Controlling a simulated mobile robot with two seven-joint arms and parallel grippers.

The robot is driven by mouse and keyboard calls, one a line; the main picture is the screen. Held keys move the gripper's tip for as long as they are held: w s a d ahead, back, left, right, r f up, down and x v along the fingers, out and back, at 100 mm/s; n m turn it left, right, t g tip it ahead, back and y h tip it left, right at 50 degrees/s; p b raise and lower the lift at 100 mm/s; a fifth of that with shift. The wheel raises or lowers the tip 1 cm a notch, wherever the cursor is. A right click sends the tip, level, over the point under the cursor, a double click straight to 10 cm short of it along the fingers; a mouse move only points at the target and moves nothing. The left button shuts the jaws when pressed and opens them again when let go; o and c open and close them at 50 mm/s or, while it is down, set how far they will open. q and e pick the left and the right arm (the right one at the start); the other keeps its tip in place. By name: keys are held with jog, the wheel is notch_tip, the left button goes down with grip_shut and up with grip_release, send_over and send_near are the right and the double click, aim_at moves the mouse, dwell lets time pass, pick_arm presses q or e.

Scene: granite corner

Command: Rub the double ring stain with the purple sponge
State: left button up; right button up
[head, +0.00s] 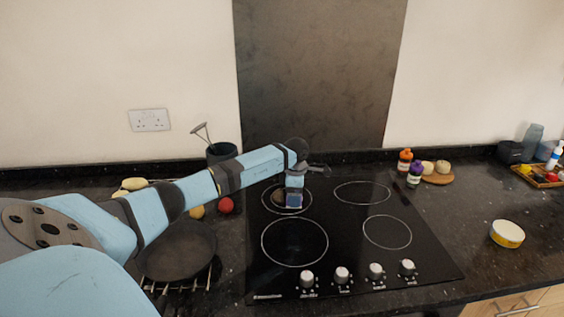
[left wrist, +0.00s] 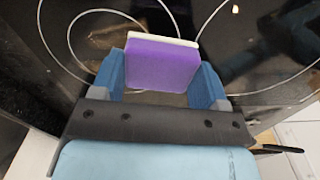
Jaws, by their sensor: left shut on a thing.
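The purple sponge (left wrist: 160,65), with a pale edge, is held between the blue fingers of my left gripper (left wrist: 160,78) in the left wrist view. In the head view my left gripper (head: 294,197) points down over the back left burner, which has a double ring (head: 270,207). A brownish stain (left wrist: 104,34) shows inside the ring beside the sponge; it also shows in the head view (head: 279,197), partly hidden by the gripper. I cannot tell whether the sponge touches the glass. My right gripper is not in view.
The black hob (head: 345,232) has knobs along its front. A dark pan (head: 178,250) stands left of it. A utensil pot (head: 220,153) is behind my arm. Orange and purple-capped jars (head: 405,160) stand at the back right. A yellow tub (head: 507,234) sits on the right counter.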

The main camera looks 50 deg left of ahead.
pick_arm(q)
jog(key=shift+a+r+p, duration=0.15)
jog(key=shift+r+p, duration=0.25)
jog(key=shift+r, duration=0.25)
jog(key=shift+r+p, duration=1)
jog(key=shift+r, duration=0.9)
